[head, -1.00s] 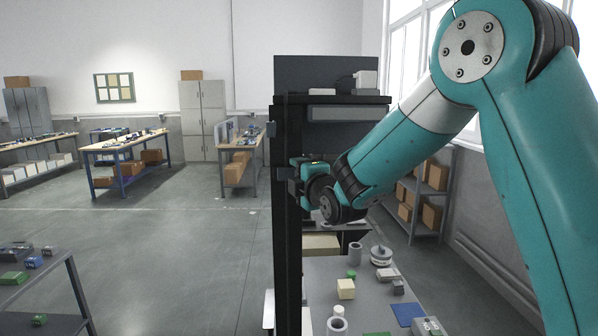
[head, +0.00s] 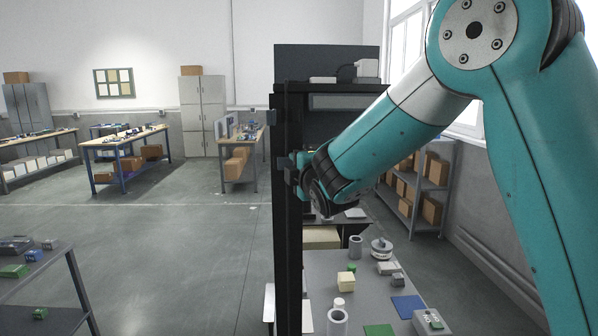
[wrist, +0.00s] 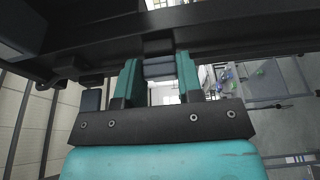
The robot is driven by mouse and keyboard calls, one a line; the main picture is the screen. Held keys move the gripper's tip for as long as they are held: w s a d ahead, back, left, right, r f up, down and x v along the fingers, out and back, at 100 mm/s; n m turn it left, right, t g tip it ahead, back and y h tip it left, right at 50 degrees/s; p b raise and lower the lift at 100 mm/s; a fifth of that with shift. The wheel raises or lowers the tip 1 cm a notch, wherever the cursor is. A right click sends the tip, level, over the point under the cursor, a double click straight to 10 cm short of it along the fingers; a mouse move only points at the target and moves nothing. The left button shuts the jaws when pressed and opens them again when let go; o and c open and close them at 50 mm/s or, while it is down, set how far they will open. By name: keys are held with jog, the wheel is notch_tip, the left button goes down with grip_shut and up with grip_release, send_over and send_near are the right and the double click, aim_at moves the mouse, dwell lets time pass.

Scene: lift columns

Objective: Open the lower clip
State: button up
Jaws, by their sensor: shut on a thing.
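The lower clip (wrist: 158,68) is a grey block in the wrist view, on a dark beam. My gripper (wrist: 158,77) has its two teal fingers on either side of this block and is shut on it. In the head view, my gripper (head: 293,168) is at the black upright column (head: 290,235), and my wrist hides most of the contact. A small dark part, probably the lower clip, sticks out left of the column there. The upper clip (head: 271,117) is a small dark block higher on the column, clear of my gripper.
A grey bench (head: 363,292) right of the column holds several small parts and cylinders. A dark shelf (head: 325,88) is above my gripper. A low table (head: 50,315) stands at the left, with open floor (head: 180,260) between it and the column.

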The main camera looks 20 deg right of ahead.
jog(key=shift+s+a+m+g+h+b, duration=0.3)
jog(key=shift+a+m+g+h+b, duration=0.4)
jog(key=shift+m+h+b, duration=0.85)
jog(key=shift+s+a+m+g+h+b, duration=0.25)
jog(key=shift+a+m+g+h+b, duration=0.65)
jog(key=shift+h, duration=1.35)
jog(key=shift+s+a+m+g+h+b, duration=0.3)
jog(key=shift+m+g+h+b, duration=0.3)
jog(key=shift+m+h, duration=1.15)
jog(key=shift+f+h, duration=0.1)
jog(key=shift+h, duration=0.15)
jog(key=o, duration=0.9)
jog(key=shift+o, duration=0.2)
